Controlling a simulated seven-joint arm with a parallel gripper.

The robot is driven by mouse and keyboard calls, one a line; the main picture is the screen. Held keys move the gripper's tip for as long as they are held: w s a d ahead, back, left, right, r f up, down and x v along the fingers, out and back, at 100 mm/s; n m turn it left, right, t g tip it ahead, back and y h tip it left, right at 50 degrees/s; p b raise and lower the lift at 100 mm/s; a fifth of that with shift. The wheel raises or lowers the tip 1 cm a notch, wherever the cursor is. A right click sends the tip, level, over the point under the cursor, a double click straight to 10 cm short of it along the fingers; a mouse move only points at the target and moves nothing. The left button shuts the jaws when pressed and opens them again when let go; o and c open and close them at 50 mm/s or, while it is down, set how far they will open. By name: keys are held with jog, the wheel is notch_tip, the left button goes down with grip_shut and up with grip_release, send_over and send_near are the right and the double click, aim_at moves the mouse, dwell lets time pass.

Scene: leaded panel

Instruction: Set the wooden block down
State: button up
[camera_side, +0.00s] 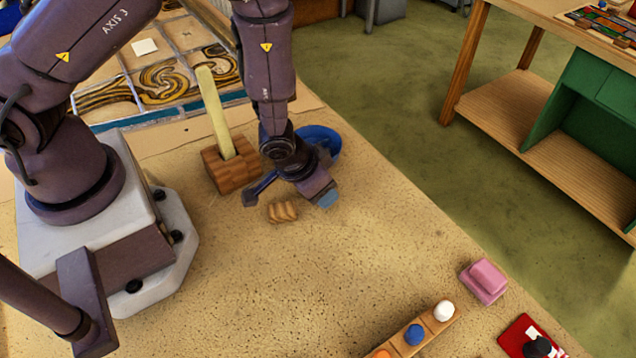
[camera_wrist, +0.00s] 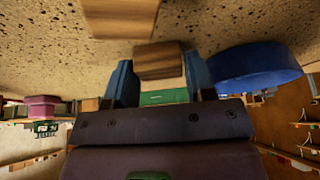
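The wooden block (camera_side: 282,212) is small and brown with a grooved top, and appears to lie on the sandy tabletop. My gripper (camera_side: 290,194) is low over the table just behind it. The fingers are spread, with room on both sides of the block in the side view. In the wrist view my gripper (camera_wrist: 160,82) shows its two blue fingers apart, with the wooden block (camera_wrist: 158,60) lined up between them near the tips. I see no clear contact between fingers and block.
A brown wooden holder (camera_side: 236,174) with a pale upright stick (camera_side: 214,112) stands left of my gripper. A blue bowl (camera_side: 326,140) is close behind it. The middle table is clear.

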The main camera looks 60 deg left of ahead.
jog(key=shift+o, duration=1.3)
jog(key=s+a+r+h, duration=0.1)
jog(key=s+a+r, duration=0.15)
jog(key=r, duration=0.95)
jog(key=s+a+r, duration=0.1)
jog(key=s+r, duration=0.3)
jog(key=r, duration=0.9)
jog(key=s+a+r+y, duration=0.1)
jog(key=s+a+r, duration=0.3)
jog(key=s+r, duration=0.3)
notch_tip(320, 180, up, 2)
jog(key=shift+s+a+r+t, duration=0.25)
jog(key=shift+t, duration=0.15)
